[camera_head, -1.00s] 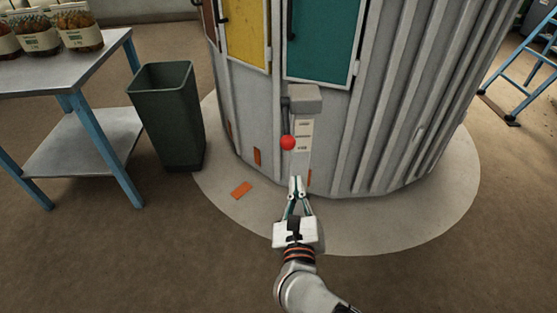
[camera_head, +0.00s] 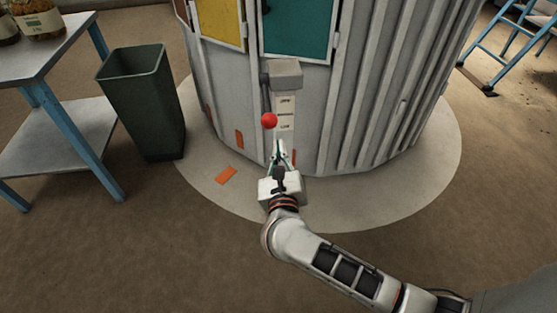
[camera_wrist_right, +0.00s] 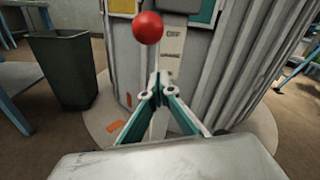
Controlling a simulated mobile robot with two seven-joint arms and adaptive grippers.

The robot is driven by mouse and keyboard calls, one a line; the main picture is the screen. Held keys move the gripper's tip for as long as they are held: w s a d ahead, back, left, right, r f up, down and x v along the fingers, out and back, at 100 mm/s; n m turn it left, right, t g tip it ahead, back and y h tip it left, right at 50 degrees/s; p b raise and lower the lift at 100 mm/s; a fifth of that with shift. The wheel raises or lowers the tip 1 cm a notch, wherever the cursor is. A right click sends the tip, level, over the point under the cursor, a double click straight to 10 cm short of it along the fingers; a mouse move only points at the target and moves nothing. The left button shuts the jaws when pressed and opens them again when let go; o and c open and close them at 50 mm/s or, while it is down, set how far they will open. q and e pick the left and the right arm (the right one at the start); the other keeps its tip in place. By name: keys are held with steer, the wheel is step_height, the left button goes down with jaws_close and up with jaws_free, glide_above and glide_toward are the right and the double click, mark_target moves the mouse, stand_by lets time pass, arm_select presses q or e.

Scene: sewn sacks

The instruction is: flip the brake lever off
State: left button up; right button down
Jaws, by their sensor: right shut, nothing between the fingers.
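The brake lever is a thin dark rod with a red ball knob (camera_head: 269,121), hanging down from a grey housing (camera_head: 283,74) on the ribbed grey drum. A white label strip (camera_head: 285,112) runs down beside the knob. My right gripper (camera_head: 279,146) is shut and empty, a little below the knob and slightly right of it. In the right wrist view the knob (camera_wrist_right: 148,27) shows above and left of the shut fingertips (camera_wrist_right: 158,78), apart from them. My left gripper is not in view.
A dark green bin (camera_head: 145,105) and a metal table with blue legs (camera_head: 60,130) stand at the left. A blue ladder (camera_head: 510,40) is at the upper right. An orange piece (camera_head: 226,175) lies on the pale round floor patch (camera_head: 400,190).

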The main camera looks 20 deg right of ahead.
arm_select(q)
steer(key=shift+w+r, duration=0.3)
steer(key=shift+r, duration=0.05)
arm_select(e)
steer(key=w+r, duration=0.2)
steer(key=r, duration=0.1)
steer(key=shift+w+a+r, duration=0.1)
steer(key=shift+a+r, duration=0.05)
steer(key=shift+r, duration=0.1)
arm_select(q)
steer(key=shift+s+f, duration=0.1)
